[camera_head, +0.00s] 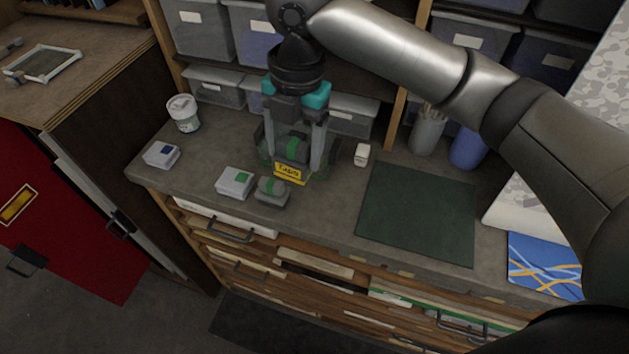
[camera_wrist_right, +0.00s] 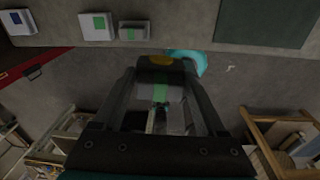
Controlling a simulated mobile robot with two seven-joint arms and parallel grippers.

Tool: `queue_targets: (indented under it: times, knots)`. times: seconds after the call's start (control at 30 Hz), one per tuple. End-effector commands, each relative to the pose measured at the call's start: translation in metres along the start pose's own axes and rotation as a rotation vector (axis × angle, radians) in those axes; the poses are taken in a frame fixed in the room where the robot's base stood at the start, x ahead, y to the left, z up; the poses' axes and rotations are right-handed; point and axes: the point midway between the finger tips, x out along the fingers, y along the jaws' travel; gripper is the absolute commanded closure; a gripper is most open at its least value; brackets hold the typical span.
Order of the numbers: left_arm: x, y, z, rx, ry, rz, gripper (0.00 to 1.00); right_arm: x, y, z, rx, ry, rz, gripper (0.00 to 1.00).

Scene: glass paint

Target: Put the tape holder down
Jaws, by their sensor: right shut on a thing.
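In the right wrist view, the holder (camera_wrist_right: 161,77) shows between the fingers. My left gripper is not in view.
In front and left are a grey box with a green stripe (camera_head: 272,191), a white-and-green box (camera_head: 235,183) and a white-and-blue box (camera_head: 162,154). A white tub (camera_head: 184,113) stands at left. A small white bottle (camera_head: 362,155) and dark green mat (camera_head: 418,213) are right. Storage bins line the back.

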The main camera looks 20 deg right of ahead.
Motion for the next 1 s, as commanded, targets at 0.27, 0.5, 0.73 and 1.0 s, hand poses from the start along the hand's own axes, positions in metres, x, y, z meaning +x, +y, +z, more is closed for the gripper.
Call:
queue_targets:
  times: [0.27,0.5,0.73,1.0]
  knots:
    - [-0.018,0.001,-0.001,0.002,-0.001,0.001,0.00,-0.045,-0.034,0.019,-0.067,-0.056,-0.057,0.93]
    - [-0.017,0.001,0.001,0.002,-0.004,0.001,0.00,-0.045,-0.035,0.019,-0.069,-0.057,-0.057,0.93]
    - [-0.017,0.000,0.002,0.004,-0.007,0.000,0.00,-0.025,-0.036,0.020,-0.067,-0.053,-0.061,0.93]
    - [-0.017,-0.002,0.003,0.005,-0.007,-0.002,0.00,0.047,-0.041,0.024,-0.066,-0.053,-0.062,0.93]
